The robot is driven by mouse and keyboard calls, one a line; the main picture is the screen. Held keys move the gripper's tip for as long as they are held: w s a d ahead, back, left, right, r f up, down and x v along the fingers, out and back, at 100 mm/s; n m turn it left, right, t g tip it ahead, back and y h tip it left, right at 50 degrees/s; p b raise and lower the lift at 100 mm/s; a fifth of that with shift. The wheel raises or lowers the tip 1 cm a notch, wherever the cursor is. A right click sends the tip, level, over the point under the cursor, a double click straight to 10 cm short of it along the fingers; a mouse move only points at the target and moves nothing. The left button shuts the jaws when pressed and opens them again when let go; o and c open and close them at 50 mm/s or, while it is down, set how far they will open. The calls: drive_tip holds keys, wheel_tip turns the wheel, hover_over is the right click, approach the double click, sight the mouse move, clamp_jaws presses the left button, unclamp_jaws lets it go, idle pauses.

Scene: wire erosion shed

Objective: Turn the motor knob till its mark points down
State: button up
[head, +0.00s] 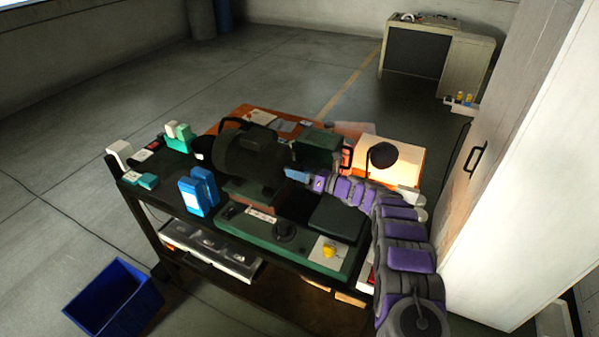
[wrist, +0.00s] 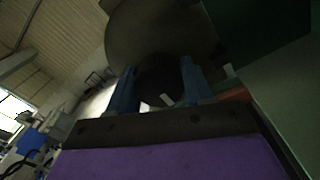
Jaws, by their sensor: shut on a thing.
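A large dark motor (head: 250,155) stands on the black bench top. In the wrist view the motor's rounded body (wrist: 160,28) fills the upper middle, and a dark round knob (wrist: 158,75) sits in front of it. A small white mark (wrist: 167,100) shows low on the knob, slightly slanted in the tilted picture. My gripper (wrist: 159,82) has its blue fingers on both sides of the knob and is shut on it. In the head view my gripper (head: 297,175) reaches to the motor's right side; the knob cannot be made out there.
Blue containers (head: 198,192) stand left of the motor. A green unit with a black dial (head: 285,230) and yellow knob (head: 329,251) lies in front. A dark green box (head: 317,145) is behind my gripper. A white cabinet (head: 530,150) rises at right; a blue bin (head: 115,298) is on the floor.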

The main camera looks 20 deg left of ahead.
drive_tip(key=shift+w+r, duration=0.1)
drive_tip(key=shift+r, duration=0.15)
drive_tip(key=o, duration=0.9)
drive_tip(key=shift+w+a+f, duration=0.15)
drive_tip(key=shift+a+f, duration=0.1)
drive_tip(key=shift+a, duration=0.05)
drive_tip(key=shift+o, duration=0.7)
drive_tip(key=shift+a+f, duration=0.1)
drive_tip(key=shift+a, duration=0.05)
drive_tip(key=s+d, duration=0.1)
drive_tip(key=d, duration=1.6)
drive_tip(key=shift+d+f+b, duration=0.15)
drive_tip(key=shift+b, duration=0.3)
drive_tip(key=shift+s, duration=0.1)
